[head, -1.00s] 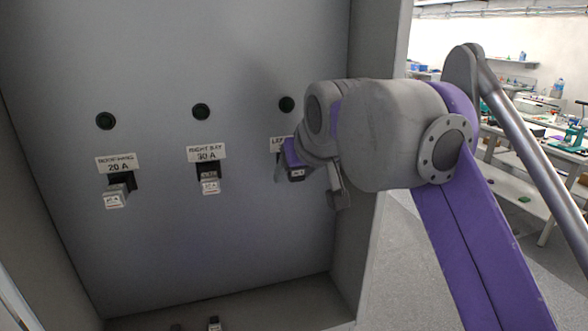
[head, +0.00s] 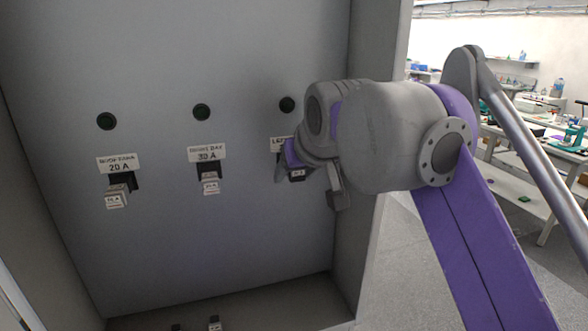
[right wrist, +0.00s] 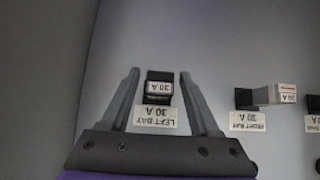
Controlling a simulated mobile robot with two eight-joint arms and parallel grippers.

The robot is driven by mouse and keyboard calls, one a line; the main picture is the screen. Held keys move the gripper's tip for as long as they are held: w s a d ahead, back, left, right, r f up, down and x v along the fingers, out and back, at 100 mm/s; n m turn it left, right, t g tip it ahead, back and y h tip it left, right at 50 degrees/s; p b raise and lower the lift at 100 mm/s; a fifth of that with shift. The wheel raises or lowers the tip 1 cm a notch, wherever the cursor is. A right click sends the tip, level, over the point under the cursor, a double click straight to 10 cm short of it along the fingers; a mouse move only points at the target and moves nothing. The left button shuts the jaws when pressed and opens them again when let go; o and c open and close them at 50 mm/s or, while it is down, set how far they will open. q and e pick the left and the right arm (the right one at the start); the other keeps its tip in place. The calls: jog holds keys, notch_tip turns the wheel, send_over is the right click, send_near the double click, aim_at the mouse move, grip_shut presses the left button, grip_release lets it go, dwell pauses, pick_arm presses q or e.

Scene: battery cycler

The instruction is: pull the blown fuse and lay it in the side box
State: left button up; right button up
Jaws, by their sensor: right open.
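Three fuses sit in sockets on the grey cabinet's back panel (head: 235,245). The left bay fuse (right wrist: 159,87), marked 30 A, lies between the fingers of my right gripper (right wrist: 160,73). The fingers are open, one on each side, with a visible gap to the fuse. In the head view my right gripper (head: 305,185) partly covers this fuse and its label. The right bay fuse (head: 210,185) and the 20 A fuse (head: 117,197) stick out farther left. I cannot tell from their looks which fuse is blown. I cannot make out a side box. My left gripper is out of view.
A dark round indicator sits above each socket, such as the left one (head: 106,121). Small objects, one pale-topped (head: 214,323), stand on the cabinet floor. The cabinet's right wall (head: 362,180) is close beside my right arm. Lab benches stand behind at right.

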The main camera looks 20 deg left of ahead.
jog(key=c, duration=0.9)
jog(key=shift+c, duration=0.3)
jog(key=shift+s+d, duration=0.1)
jog(key=shift+s, duration=0.05)
jog(key=shift+s+d+b, duration=0.2)
jog(key=shift+s+d, duration=0.55)
jog(key=shift+s, duration=0.35)
jog(key=shift+s+d+b, duration=0.2)
jog(key=shift+s+d, duration=0.55)
jog(key=shift+s, duration=0.35)
